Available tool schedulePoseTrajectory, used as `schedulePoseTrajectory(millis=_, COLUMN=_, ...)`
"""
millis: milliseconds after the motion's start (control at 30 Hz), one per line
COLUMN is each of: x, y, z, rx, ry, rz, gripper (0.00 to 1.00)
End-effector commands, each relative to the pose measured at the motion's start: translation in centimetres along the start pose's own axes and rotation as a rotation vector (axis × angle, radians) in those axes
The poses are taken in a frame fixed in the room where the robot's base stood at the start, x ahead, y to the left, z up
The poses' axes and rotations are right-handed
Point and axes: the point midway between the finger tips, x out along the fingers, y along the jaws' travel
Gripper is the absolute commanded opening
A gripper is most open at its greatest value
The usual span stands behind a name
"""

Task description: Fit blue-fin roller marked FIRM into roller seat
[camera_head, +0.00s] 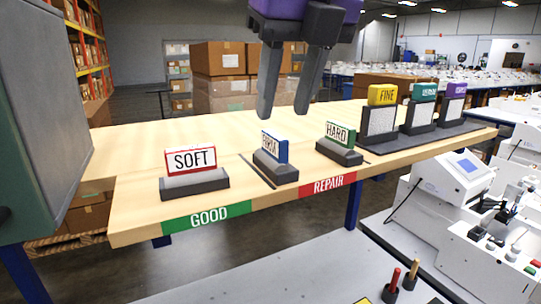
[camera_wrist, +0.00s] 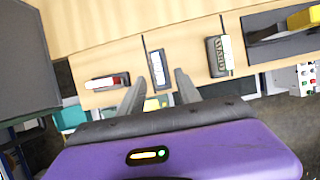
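The blue-fin roller marked FIRM (camera_head: 274,147) stands upright in a dark grey base on the wooden table, between the red SOFT roller (camera_head: 191,159) and the green HARD roller (camera_head: 338,134). My gripper (camera_head: 284,112) is above and just behind the FIRM roller, open and empty, with its two dark fingers pointing down. In the wrist view the FIRM roller (camera_wrist: 158,68) lies beyond and between the fingertips (camera_wrist: 159,80), apart from them. I cannot tell which part in view is the roller seat.
The table (camera_head: 130,225) bears a green GOOD label (camera_head: 208,217) and a red REPAIR label (camera_head: 327,186) on its front edge. FINE and other yellow, teal and purple blocks stand on a dark tray (camera_head: 425,139) at right. A white machine (camera_head: 462,180) stands at front right.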

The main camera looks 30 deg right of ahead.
Motion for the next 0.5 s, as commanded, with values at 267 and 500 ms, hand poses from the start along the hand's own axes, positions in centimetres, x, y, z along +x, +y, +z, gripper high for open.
schedulePoseTrajectory(millis=267, x=2.6, y=0.2, z=0.0, rx=-0.002, ry=0.002, rz=0.004, gripper=0.4)
schedulePoseTrajectory(millis=500, x=6.1, y=0.2, z=0.0, rx=-0.002, ry=0.003, rz=0.005, gripper=0.4)
